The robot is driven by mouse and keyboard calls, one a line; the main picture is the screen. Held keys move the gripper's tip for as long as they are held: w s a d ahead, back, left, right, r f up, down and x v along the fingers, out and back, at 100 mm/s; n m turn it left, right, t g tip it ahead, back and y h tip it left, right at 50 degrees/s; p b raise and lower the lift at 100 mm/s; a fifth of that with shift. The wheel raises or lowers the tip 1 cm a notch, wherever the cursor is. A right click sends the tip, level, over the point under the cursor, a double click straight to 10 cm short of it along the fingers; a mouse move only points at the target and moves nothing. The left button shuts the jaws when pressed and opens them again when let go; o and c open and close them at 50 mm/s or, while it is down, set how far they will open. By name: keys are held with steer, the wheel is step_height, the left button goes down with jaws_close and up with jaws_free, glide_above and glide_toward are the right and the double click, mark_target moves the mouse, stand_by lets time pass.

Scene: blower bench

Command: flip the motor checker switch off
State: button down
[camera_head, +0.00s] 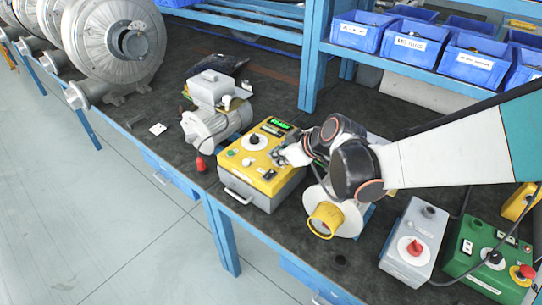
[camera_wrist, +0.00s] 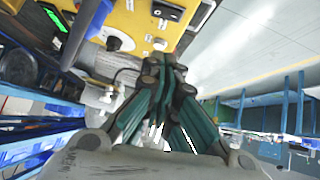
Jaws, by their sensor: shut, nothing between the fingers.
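The motor checker looks to be the yellow-topped grey box (camera_head: 284,187) at the middle of the bench in the head view. Its yellow panel (camera_wrist: 135,22) fills the top of the wrist view. The panel carries a lit green display (camera_head: 280,124), a black knob on a white dial (camera_head: 254,140) and small buttons. A small black switch-like part (camera_wrist: 168,11) shows at the top of the wrist view; its position is unclear. My gripper (camera_head: 280,158) is at the panel's right side, its fingers (camera_wrist: 164,64) shut and empty. I cannot tell whether they touch the panel.
A small motor (camera_head: 212,128) stands left of the box. A yellow-ended round part (camera_head: 326,220), a grey box with a red knob (camera_head: 414,243) and a green control box (camera_head: 485,262) are to the right. Blue bins (camera_head: 410,48) line the shelf behind. Large blowers (camera_head: 112,45) stand far left.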

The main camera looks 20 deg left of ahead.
steer(key=shift+p+v, duration=0.5)
steer(key=shift+v, duration=1.75)
steer(key=shift+w, duration=0.1)
steer(key=p, duration=0.1)
steer(key=w+p, duration=0.1)
steer(key=p, duration=0.1)
steer(key=shift+d+r+p, duration=0.2)
steer(key=shift+d+p, duration=0.1)
steer(key=shift+d, duration=0.05)
steer(key=shift+f, duration=0.1)
